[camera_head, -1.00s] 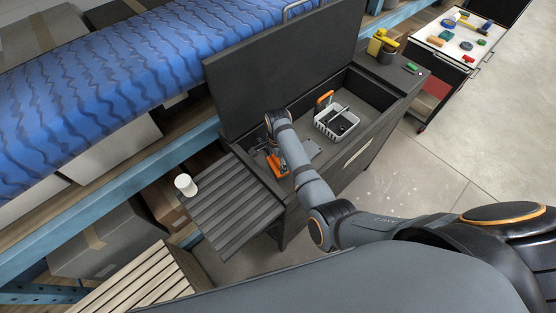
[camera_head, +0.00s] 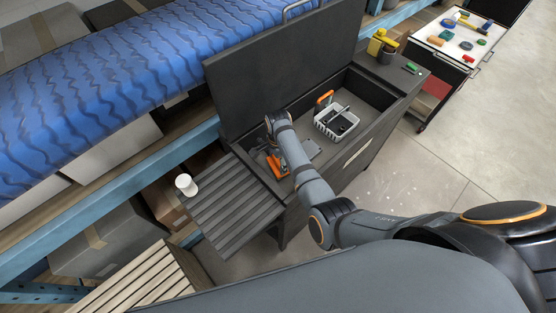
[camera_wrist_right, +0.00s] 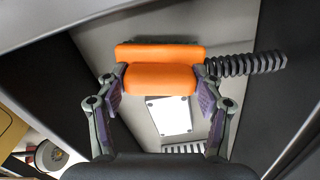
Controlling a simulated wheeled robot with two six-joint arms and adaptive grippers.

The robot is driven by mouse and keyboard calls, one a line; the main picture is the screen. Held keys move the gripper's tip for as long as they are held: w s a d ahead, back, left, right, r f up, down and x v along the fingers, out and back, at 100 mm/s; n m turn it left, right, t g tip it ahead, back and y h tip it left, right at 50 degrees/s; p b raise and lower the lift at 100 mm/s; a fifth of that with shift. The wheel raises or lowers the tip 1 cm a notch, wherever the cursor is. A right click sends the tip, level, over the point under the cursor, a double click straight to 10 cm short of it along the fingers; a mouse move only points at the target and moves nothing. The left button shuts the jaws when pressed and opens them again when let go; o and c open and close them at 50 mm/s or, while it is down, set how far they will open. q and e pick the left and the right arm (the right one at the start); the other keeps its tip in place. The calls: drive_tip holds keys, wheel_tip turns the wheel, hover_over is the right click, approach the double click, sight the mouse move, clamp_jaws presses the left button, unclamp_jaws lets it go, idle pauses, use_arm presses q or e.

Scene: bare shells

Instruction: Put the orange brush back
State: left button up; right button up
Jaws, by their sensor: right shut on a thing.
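The orange brush (camera_wrist_right: 160,52) is between the fingers of my right gripper (camera_wrist_right: 160,78) in the right wrist view. My left gripper is not in view.
A grey basket (camera_head: 323,127) with dark items stands in the chest, an orange-handled thing (camera_head: 325,97) behind it. The chest's lid (camera_head: 290,65) stands open. A white cup (camera_head: 186,185) is on the slatted side shelf (camera_head: 235,210). A tool cart (camera_head: 455,45) stands at the upper right.

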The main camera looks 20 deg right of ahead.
drive_tip(key=shift+f, duration=0.2)
idle(0.5)
drive_tip(key=shift+f+b, duration=0.3)
drive_tip(key=shift+f, duration=0.3)
drive_tip(key=shift+f, duration=0.15)
drive_tip(key=shift+f, duration=0.4)
drive_tip(key=shift+f, duration=0.3)
idle(0.6)
drive_tip(key=o, duration=1.2)
